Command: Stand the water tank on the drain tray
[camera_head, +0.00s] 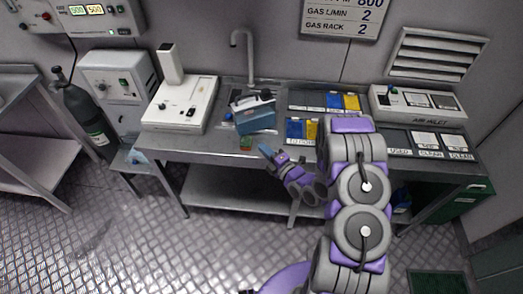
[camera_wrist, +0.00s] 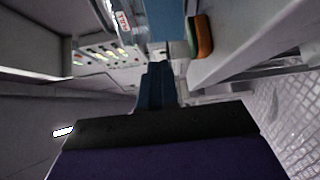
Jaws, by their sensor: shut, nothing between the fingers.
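The water tank looks to be the blue box with a dark top and handle (camera_head: 255,114), on the steel counter below the tap. Its blue side also shows at the top of the wrist view (camera_wrist: 165,18). My gripper (camera_head: 265,151) is shut and empty, in front of the counter edge, below and apart from the tank. Its dark blue fingers show together in the wrist view (camera_wrist: 157,85). I cannot clearly make out the drain tray; the area under the tap is partly hidden behind the tank.
A small green and orange block (camera_head: 246,143) lies at the counter's front edge, close to my gripper; it also shows in the wrist view (camera_wrist: 202,37). A white instrument (camera_head: 182,103) stands left of the tank. Blue and yellow bins (camera_head: 301,130) sit to its right. A tap (camera_head: 249,58) rises behind.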

